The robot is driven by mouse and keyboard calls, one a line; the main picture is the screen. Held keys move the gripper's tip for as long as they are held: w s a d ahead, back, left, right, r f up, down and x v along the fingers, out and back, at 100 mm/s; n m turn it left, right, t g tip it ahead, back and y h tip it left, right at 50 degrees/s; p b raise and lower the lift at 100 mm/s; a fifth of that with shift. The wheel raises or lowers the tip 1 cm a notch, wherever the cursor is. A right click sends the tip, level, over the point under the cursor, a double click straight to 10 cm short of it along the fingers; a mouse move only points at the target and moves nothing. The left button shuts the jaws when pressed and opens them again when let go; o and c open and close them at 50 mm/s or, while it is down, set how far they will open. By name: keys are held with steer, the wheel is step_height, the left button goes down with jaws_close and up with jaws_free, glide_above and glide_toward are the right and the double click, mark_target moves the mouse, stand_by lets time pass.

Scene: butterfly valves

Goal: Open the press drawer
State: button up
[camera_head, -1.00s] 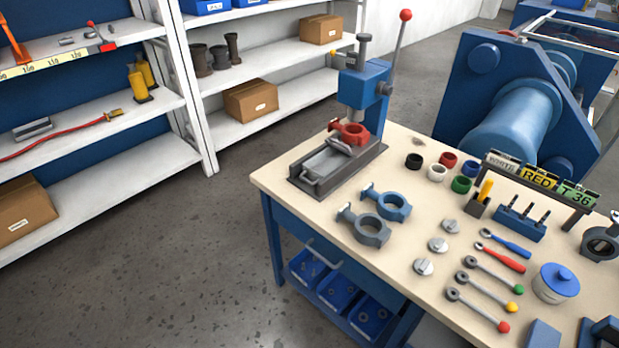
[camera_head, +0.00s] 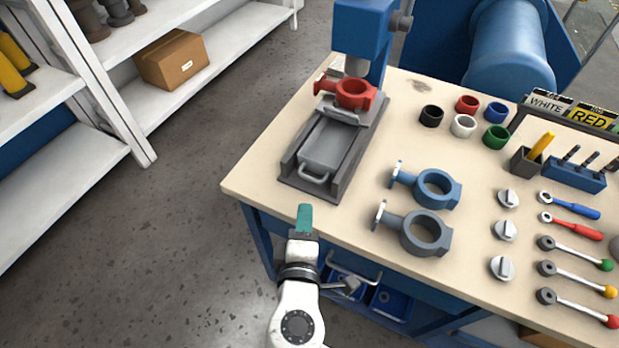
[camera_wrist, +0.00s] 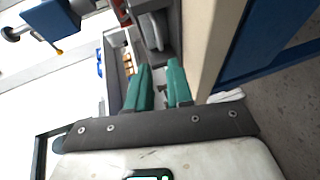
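The press (camera_head: 362,30) stands at the table's back left corner, its top cut off in the head view. Its drawer (camera_head: 327,146) is a grey tray lying in the dark base (camera_head: 288,160). The drawer's loop handle (camera_head: 314,177) faces the table's front edge. A red valve body (camera_head: 354,92) sits under the ram. My gripper (camera_head: 305,217) has teal fingers and is just off the front edge, short of the handle and not touching it. In the wrist view the two fingers (camera_wrist: 161,88) stand apart with nothing visible between them.
Coloured rings, metal knobs and ratchet handles lie further right. A bar handle (camera_head: 352,267) is below the tabletop. White shelves (camera_head: 60,190) stand left across open floor.

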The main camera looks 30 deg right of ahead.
mark_target(309, 179)
steer(key=x, duration=1)
steer(key=shift+d, duration=0.15)
jaws_close()
stand_by(1.1)
